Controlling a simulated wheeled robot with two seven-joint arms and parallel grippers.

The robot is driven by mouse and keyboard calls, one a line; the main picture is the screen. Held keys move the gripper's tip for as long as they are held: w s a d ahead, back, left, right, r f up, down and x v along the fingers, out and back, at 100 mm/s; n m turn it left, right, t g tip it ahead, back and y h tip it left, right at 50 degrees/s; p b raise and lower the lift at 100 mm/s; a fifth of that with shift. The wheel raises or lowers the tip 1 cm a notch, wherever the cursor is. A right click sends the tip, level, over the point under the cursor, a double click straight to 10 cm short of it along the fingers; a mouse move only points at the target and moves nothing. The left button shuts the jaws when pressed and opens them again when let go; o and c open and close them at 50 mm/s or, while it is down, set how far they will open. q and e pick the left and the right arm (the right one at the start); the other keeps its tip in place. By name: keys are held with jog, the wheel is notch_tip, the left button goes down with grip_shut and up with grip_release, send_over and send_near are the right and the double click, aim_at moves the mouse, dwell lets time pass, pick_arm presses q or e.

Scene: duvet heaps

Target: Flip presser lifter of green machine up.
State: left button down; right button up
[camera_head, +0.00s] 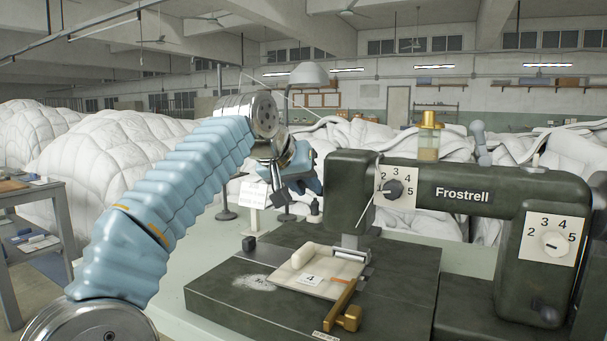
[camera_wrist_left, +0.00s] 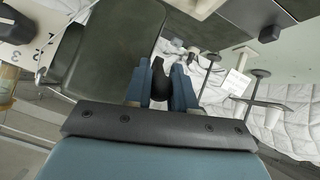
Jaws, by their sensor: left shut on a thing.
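The dark green sewing machine (camera_head: 455,222), marked Frostrell, stands on the right in the head view. Its dark green head also fills the upper left of the left wrist view (camera_wrist_left: 118,45). My left gripper (camera_head: 301,182) is beside the left end of that head. In the left wrist view its blue fingers (camera_wrist_left: 160,92) are shut on a dark, rounded lever end, the presser lifter (camera_wrist_left: 158,78), close to the head's side. The rest of the lifter is hidden by the gripper and head. My right gripper is not in view.
A cream padded piece (camera_head: 325,272) with a tag lies on the machine's bed (camera_head: 225,297), beside a brass-coloured part (camera_head: 348,318). Small stands and a white sign (camera_head: 253,195) are behind the bed. White duvet heaps (camera_head: 105,155) fill the background.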

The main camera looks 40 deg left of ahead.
pick_arm(q)
jog(key=shift+w+r+g, duration=0.35)
jog(key=shift+r+g, duration=0.15)
jog(key=shift+g, duration=0.3)
jog(key=c, duration=0.9)
grip_release()
jog(key=shift+w, duration=0.1)
jog(key=shift+c, duration=0.2)
jog(key=a+v, duration=0.1)
jog(key=v, duration=0.6)
jog(key=shift+d+r, duration=0.25)
jog(key=shift+d, duration=0.1)
